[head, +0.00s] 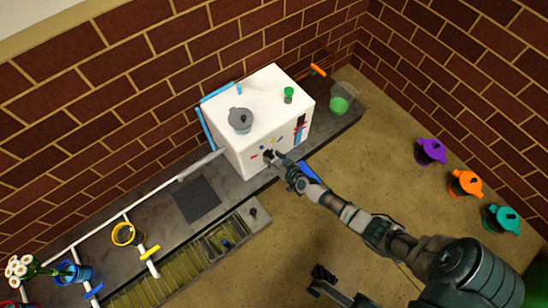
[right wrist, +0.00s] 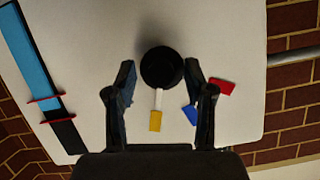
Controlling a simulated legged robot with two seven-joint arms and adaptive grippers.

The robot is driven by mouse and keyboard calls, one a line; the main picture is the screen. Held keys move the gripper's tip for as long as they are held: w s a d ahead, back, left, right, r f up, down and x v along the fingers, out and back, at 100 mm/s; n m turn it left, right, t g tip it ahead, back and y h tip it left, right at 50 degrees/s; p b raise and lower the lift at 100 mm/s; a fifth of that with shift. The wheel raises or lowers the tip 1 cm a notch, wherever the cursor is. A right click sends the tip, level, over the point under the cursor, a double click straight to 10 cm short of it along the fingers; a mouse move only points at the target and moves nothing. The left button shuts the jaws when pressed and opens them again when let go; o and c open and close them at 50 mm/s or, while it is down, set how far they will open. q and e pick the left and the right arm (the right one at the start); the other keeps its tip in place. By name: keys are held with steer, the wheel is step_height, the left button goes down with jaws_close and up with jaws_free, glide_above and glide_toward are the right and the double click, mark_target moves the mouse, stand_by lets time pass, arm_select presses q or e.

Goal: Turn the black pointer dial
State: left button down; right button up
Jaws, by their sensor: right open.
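The black pointer dial (right wrist: 161,66) is a round black knob on the white face of a box (head: 250,150). In the right wrist view its white pointer (right wrist: 158,99) points down at a yellow mark (right wrist: 155,121). A blue mark (right wrist: 191,114) and a red mark (right wrist: 222,87) lie to the right. My right gripper (right wrist: 160,75) is open, with one finger on each side of the dial and visible gaps between. In the head view my right gripper (head: 279,160) is at the box front and partly hides the dial. A dark part at the bottom looks like my left gripper (head: 325,279); its jaws are unclear.
A grey lidded pot (head: 240,120) and a green-topped vial (head: 289,94) stand on the box. A blue-and-black gauge strip (right wrist: 40,80) with red markers is left of the dial in the wrist view. Purple (head: 431,151), orange (head: 465,184) and teal (head: 502,219) pots stand right. Brick walls stand behind.

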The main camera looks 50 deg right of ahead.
steer(key=shift+s+a+r, duration=0.2)
steer(key=shift+s+a, duration=0.2)
steer(key=shift+a, duration=0.05)
steer(key=v, duration=1.1)
steer(key=shift+d, duration=0.4)
